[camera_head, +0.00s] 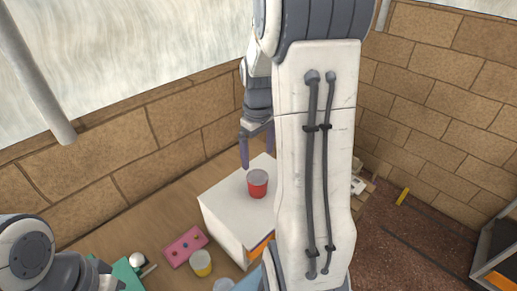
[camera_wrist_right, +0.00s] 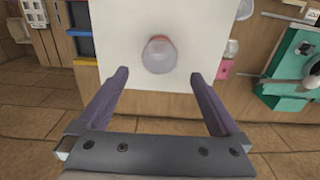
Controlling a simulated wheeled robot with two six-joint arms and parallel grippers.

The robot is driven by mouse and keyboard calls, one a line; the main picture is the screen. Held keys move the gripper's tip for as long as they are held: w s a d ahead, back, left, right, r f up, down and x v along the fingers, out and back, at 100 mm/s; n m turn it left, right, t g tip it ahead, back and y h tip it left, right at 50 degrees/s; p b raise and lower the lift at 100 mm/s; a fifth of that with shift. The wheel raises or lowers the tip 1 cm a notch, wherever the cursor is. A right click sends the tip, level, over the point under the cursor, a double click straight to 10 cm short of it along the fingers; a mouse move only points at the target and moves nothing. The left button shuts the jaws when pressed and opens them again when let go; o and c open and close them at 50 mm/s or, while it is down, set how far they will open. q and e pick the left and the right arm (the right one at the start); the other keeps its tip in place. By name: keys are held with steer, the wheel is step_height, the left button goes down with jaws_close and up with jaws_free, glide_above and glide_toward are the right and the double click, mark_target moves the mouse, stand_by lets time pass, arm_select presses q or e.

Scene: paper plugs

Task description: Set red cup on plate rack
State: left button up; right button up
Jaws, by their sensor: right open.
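The red cup (camera_head: 257,183) stands upright on top of a white box-like cabinet (camera_head: 222,205) in the head view. In the right wrist view the cup (camera_wrist_right: 159,55) lies just beyond and between the open fingertips (camera_wrist_right: 159,76), apart from both; the gripper is empty. I cannot make out a plate rack for certain; my right arm hides much of the middle.
A pink block (camera_head: 185,246) with dark dots, a yellow cup (camera_head: 201,263) and a green item (camera_head: 127,274) sit left of the cabinet. A brick wall (camera_head: 85,165) stands behind.

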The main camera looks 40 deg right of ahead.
steer(key=a+r+n, duration=0.2)
steer(key=a+r, duration=0.1)
steer(key=a, duration=0.9)
steer(key=s+a+f+n+y, duration=0.1)
steer(key=s+a+n, duration=0.3)
steer(key=s+a, duration=1.2)
steer(key=a, duration=0.2)
steer(key=shift+s+a, duration=0.2)
steer(key=shift+a, duration=0.2)
steer(key=shift+f, duration=0.15)
